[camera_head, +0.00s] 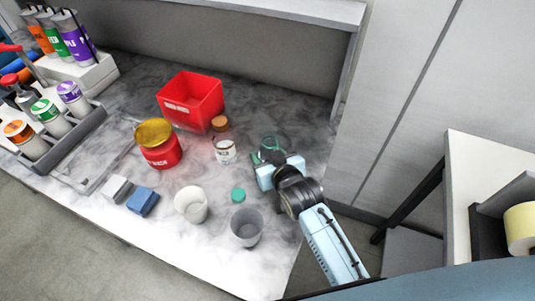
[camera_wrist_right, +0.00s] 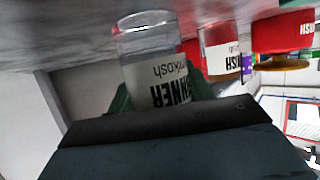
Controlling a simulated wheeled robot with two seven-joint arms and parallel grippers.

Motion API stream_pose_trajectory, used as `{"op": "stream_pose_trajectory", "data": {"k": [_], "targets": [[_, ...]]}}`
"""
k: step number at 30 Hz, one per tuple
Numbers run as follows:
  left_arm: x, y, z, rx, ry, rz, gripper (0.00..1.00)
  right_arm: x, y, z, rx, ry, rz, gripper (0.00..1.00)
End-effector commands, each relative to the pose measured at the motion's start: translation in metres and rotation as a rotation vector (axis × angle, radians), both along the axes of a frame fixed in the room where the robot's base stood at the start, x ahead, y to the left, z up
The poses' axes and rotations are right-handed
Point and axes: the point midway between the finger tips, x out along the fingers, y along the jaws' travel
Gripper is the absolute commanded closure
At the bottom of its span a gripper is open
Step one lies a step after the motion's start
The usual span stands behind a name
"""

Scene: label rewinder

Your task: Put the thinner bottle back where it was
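The thinner bottle (camera_wrist_right: 157,72) is clear, with a white label that reads upside down in the right wrist view. In the head view its clear, greenish body (camera_head: 273,143) stands near the back right of the marble table, partly hidden by my gripper. My right gripper (camera_head: 267,158) is around it, with green fingers on both sides that appear to touch it. In the wrist view the bottle's base appears to be at the table surface; I cannot tell whether there is a gap. A green cap (camera_head: 238,195) lies on the table. My left gripper is not in view.
A labelled jar (camera_head: 225,152) stands just left of the bottle, with a red bin (camera_head: 191,100) and a red jar (camera_head: 160,150) beyond. A white cup (camera_head: 191,205) and a grey cup (camera_head: 246,228) stand in front. A wall panel rises at the right.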

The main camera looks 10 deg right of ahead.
Motion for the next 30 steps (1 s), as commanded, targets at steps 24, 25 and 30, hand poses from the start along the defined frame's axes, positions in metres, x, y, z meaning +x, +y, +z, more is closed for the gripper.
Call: {"op": "stream_pose_trajectory", "data": {"k": [24,25,30], "targets": [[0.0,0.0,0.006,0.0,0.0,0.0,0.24,-0.042,-0.008,0.02,-0.001,0.003,0.0,0.28],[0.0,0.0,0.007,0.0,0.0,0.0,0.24,-0.048,-0.009,0.023,-0.001,0.003,0.0,0.28],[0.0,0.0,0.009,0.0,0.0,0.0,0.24,-0.079,-0.015,0.036,-0.001,0.003,0.0,0.28]]}}
